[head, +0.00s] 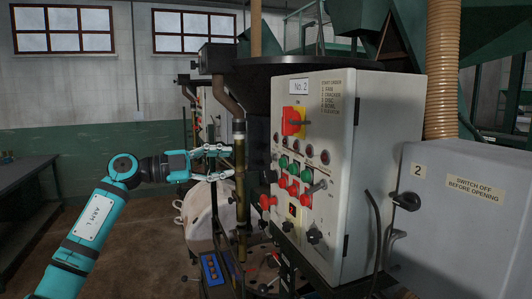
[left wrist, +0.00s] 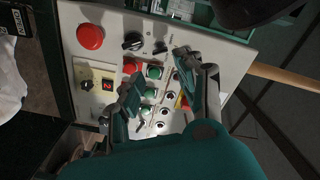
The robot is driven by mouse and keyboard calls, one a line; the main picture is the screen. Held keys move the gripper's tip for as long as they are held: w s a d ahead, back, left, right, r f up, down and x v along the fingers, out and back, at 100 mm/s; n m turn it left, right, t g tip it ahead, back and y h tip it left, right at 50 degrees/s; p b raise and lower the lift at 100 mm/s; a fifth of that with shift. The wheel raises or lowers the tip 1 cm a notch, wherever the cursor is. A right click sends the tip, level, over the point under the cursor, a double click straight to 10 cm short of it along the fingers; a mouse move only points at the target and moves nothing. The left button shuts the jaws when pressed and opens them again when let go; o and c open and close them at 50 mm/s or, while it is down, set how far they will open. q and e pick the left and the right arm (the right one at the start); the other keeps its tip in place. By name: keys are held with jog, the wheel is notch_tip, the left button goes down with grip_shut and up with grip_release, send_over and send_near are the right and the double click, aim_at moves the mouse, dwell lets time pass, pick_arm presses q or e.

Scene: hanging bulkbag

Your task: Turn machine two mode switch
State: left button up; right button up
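The machine two control cabinet (head: 345,130), a pale box labelled "No. 2", stands right of centre in the head view. Its front panel also shows in the left wrist view (left wrist: 65,25). Low on it are two black rotary knobs (head: 287,226) (head: 314,236); in the left wrist view the larger knob (left wrist: 131,42) is beside a smaller one (left wrist: 160,47). I cannot read which is the mode switch. My left gripper (head: 229,162) is open and empty, its fingers pointing at the panel, apart from it. In the left wrist view the fingers (left wrist: 170,78) straddle the button rows. My right gripper is not in view.
A red-yellow main switch (head: 292,122), red and green buttons (head: 283,161) and a red mushroom button (left wrist: 90,37) crowd the panel. A vertical brass-coloured pipe (head: 240,195) stands by my left gripper. A grey box (head: 450,215) marked "2" is at right. A dark table (head: 25,175) is far left.

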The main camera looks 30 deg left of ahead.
aim_at(264, 157)
pick_arm(q)
jog(key=p+x, duration=0.3)
jog(key=x, duration=0.6)
jog(key=shift+w+d+r, duration=0.1)
jog(key=shift+w+d, duration=0.55)
